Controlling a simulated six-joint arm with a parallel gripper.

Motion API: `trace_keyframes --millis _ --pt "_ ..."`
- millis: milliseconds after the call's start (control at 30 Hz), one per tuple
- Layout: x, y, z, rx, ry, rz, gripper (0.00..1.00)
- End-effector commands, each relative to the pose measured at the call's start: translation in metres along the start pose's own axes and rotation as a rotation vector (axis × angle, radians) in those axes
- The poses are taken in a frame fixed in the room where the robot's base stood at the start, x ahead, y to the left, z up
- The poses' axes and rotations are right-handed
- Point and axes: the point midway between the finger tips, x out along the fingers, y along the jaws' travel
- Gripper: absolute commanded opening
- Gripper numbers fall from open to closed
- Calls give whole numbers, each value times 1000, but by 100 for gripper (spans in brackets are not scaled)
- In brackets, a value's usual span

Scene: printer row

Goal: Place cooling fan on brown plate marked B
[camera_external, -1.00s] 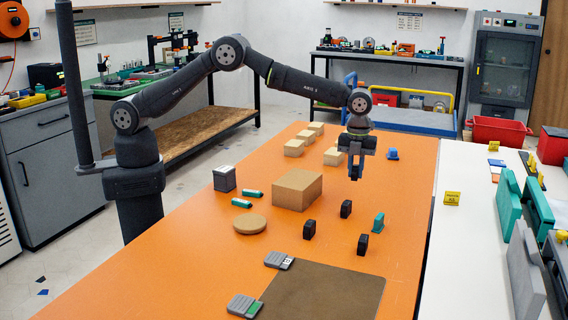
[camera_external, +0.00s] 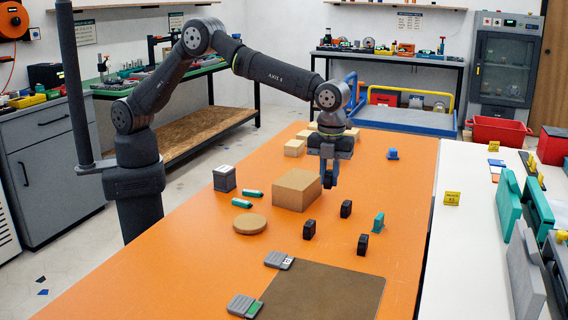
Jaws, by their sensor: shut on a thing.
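My gripper (camera_external: 329,182) points down above the orange table, just right of the cardboard-coloured box. It is shut on a small dark thing between its fingers, probably a cooling fan; the fingers hide most of it. Several small black blocks stand on the table in front, at the left (camera_external: 309,229), middle (camera_external: 346,209) and right (camera_external: 363,244); they may be cooling fans too. A flat brown plate (camera_external: 325,292) lies at the near end of the table. I cannot read a letter B on it.
The tan box (camera_external: 297,190) stands close left of my gripper. A round tan disc (camera_external: 250,224), green cylinders (camera_external: 242,203), a grey cube (camera_external: 224,178) and a teal piece (camera_external: 379,222) are nearby. Two grey pieces (camera_external: 279,260) (camera_external: 245,306) lie along the plate's left edge.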

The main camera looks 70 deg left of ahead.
Motion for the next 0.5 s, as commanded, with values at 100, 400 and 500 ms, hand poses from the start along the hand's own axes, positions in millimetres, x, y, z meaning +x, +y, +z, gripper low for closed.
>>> trace_keyframes --millis 100,400,500 --pt "-1 13 -70 19 0 0 0" --pt "-3 68 -225 40 1 0 0" --pt "-4 92 -269 46 1 0 0"
